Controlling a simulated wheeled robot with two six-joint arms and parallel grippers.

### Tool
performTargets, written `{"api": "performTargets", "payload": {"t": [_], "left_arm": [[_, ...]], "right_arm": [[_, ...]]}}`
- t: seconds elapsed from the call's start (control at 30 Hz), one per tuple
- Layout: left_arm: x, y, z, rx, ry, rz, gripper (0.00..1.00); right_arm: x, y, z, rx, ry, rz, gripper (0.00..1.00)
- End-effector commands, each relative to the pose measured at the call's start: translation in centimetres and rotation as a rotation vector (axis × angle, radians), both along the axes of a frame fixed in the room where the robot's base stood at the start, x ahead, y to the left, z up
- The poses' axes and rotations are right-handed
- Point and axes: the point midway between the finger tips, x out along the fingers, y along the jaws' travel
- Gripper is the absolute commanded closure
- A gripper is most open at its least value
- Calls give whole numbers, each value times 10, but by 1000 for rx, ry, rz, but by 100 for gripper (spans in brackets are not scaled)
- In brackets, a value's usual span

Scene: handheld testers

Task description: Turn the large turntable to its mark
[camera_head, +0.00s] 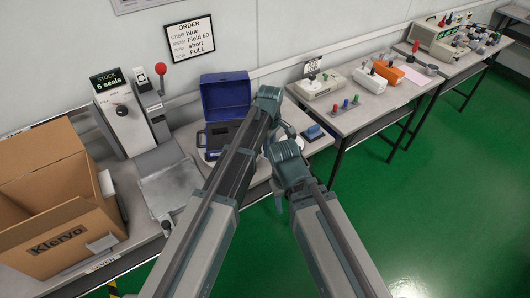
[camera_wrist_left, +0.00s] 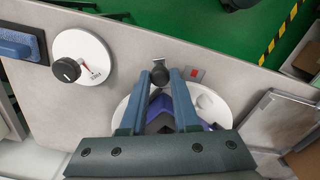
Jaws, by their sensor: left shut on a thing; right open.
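The large turntable (camera_wrist_left: 213,104) is a white disc on the bench in the left wrist view, with an open blue case (camera_head: 226,92) standing on it. A black knob (camera_wrist_left: 159,75) is at its edge, with a small metal pointer (camera_wrist_left: 159,59) just beyond. My left gripper (camera_wrist_left: 160,80) is shut on this knob. A red square mark (camera_wrist_left: 194,73) lies on the bench to the right of the knob, apart from the pointer. My right gripper (camera_head: 279,195) is open at the bench's front, beside the left arm. My arms hide part of the turntable in the head view.
A smaller white dial (camera_wrist_left: 93,72) with a black knob and a blue block (camera_wrist_left: 14,48) are on the bench. A grey stock machine (camera_head: 127,122) and cardboard box (camera_head: 60,240) stand left. Another bench (camera_head: 355,115) with testers stands right. Green floor is clear in front.

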Motion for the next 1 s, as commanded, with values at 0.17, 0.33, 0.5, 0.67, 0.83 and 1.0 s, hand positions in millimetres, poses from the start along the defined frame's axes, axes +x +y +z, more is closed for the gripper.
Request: {"api": "performTargets", "payload": {"t": [0.17,0.33,0.5,0.67,0.83,1.0], "left_arm": [[16,-9,0,-1,-1,87,100],[29,-14,0,-1,-1,171,100],[42,-18,0,0,-1,248,100],[51,-21,0,0,-1,310,100],[59,-22,0,0,-1,361,100],[64,-23,0,0,-1,394,100]], "right_arm": [[0,0,0,0,0,0,50],[0,0,0,0,0,0,50],[0,0,0,0,0,0,50],[0,0,0,0,0,0,50],[0,0,0,0,0,0,50],[0,0,0,0,0,0,50]]}}
